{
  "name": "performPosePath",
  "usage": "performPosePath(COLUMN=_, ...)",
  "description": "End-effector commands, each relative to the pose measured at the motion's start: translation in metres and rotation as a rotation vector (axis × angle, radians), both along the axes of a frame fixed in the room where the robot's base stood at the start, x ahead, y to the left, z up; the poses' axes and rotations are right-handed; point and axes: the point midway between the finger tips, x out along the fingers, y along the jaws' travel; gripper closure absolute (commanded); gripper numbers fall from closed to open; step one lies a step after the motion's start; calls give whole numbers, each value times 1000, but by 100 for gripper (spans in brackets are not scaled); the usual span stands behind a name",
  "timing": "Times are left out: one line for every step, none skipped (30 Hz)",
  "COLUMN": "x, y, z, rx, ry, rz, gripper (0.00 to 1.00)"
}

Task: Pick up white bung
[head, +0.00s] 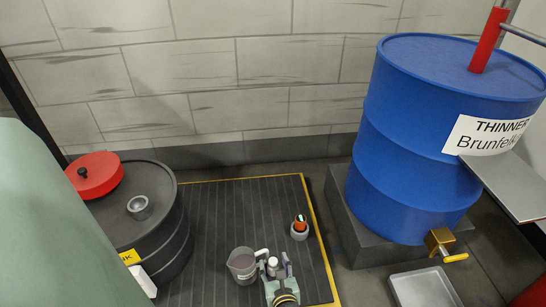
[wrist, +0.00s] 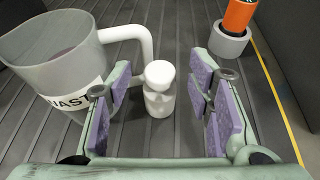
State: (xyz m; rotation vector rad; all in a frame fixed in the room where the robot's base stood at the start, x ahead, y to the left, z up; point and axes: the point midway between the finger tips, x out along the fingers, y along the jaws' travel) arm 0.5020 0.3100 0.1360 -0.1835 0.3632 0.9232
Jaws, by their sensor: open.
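A small white bung (wrist: 159,98), narrow at the neck with a rounded top, stands upright on the ribbed dark mat (head: 215,207). It also shows in the head view (head: 272,263), just beyond my gripper. My gripper (head: 276,269) is open with purple pads on both fingers. In the wrist view my gripper (wrist: 161,84) has one finger to each side of the bung, with visible gaps. The bung is not held. Its base seems to rest on the mat.
A translucent grey jug (wrist: 55,75) with a white handle and a partly visible label stands close left of the bung. A grey holder with an orange item (head: 300,232) stands to the right. A dark drum (head: 150,235) is left; a blue thinner drum (head: 410,130) is right.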

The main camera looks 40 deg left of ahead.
Motion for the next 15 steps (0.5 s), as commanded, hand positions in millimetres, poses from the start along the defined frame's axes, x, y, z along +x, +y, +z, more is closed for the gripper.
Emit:
performPosePath(x=0, y=0, z=0, rx=0, ry=0, rz=0, gripper=53)
performPosePath(x=0, y=0, z=0, rx=0, ry=0, rz=0, gripper=53)
performPosePath(x=0, y=0, z=0, rx=0, ry=0, rz=0, gripper=53)
performPosePath(x=0, y=0, z=0, rx=0, ry=0, rz=0, gripper=55)
performPosePath(x=0, y=0, z=0, rx=0, ry=0, rz=0, gripper=57)
performPosePath(x=0, y=0, z=0, rx=0, ry=0, rz=0, gripper=60)
performPosePath(x=0, y=0, z=0, rx=0, ry=0, rz=0, gripper=62)
performPosePath(x=0, y=0, z=0, rx=0, ry=0, rz=0, gripper=64)
performPosePath(x=0, y=0, z=0, rx=0, ry=0, rz=0, gripper=66)
performPosePath(x=0, y=0, z=0, rx=0, ry=0, rz=0, gripper=68)
performPosePath(x=0, y=0, z=0, rx=0, ry=0, rz=0, gripper=70)
performPosePath(x=0, y=0, z=0, rx=0, ry=0, rz=0, gripper=73)
performPosePath(x=0, y=0, z=0, rx=0, ry=0, rz=0, gripper=75)
performPosePath(x=0, y=0, z=0, rx=0, ry=0, rz=0, gripper=77)
performPosePath(x=0, y=0, z=0, rx=0, ry=0, rz=0, gripper=80)
